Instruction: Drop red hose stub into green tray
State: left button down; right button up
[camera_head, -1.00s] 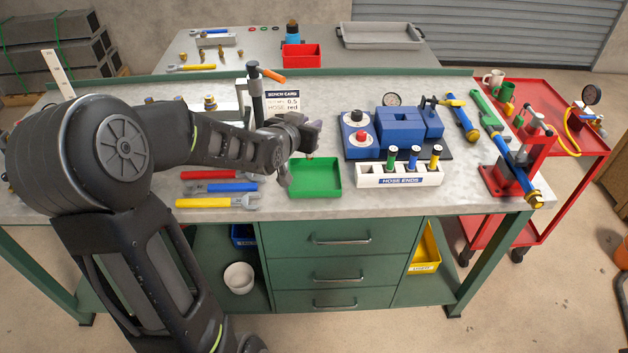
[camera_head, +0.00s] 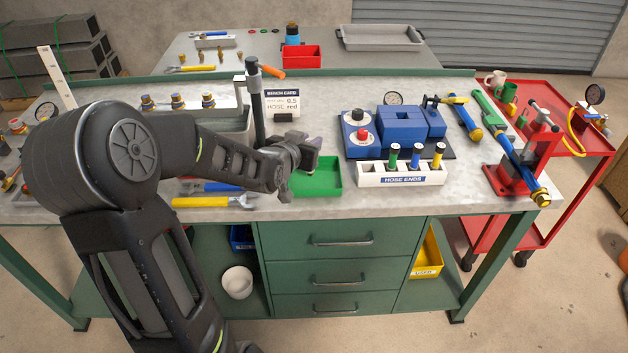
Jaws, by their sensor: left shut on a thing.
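The green tray (camera_head: 328,187) lies on the bench in front of the bench card. My left gripper (camera_head: 306,160) is above the tray's left and back part and covers part of it. It is shut. The thing between its fingers is hidden from this view, and no red hose stub shows elsewhere. The white hose ends rack (camera_head: 372,180) stands right of the tray. It holds a green, a blue and a yellow stub, and its leftmost place looks empty. My right gripper is not in view.
A dark post with an orange handle (camera_head: 270,73) stands just behind my gripper. A blue block fixture (camera_head: 405,125) with a red knob is behind the rack. Yellow and blue tools (camera_head: 215,202) lie left of the tray, partly under my arm.

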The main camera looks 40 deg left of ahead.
pick_arm(q)
jog(key=c, duration=1.2)
grip_release()
jog(key=shift+o, duration=0.2)
jog(key=shift+s, duration=0.15)
jog(key=v, duration=0.7)
jog(key=shift+s, duration=0.2)
jog(key=shift+d, duration=0.15)
